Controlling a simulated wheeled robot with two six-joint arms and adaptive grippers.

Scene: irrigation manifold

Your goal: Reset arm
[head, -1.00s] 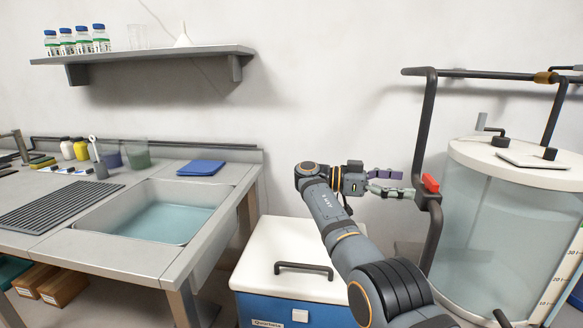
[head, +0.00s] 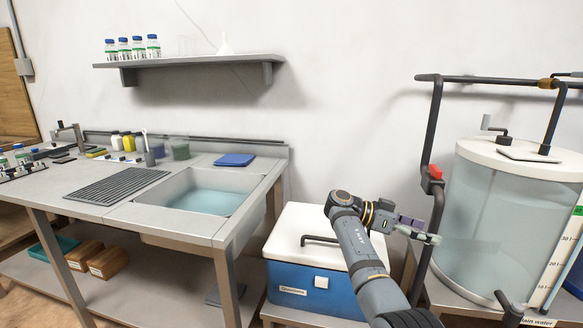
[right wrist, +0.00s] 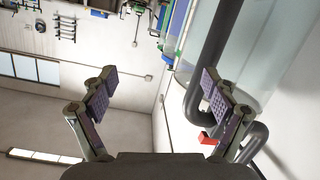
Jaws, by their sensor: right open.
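My right gripper (head: 420,231) is open and empty in the head view, in front of the dark pipe and below the red valve handle (head: 435,173). In the right wrist view its two fingers (right wrist: 160,95) are spread wide with nothing between them. The red handle also shows there (right wrist: 207,138), beside the right finger, with the dark pipe (right wrist: 212,60) behind that finger. The gripper appears apart from the handle. My left gripper is not in view.
A clear tank (head: 500,215) with a white lid stands at the right. A blue cooler (head: 325,285) with a white lid stands below my right arm. A sink bench (head: 105,215) fills the left, under a wall shelf (head: 190,61). The wall space above the cooler is clear.

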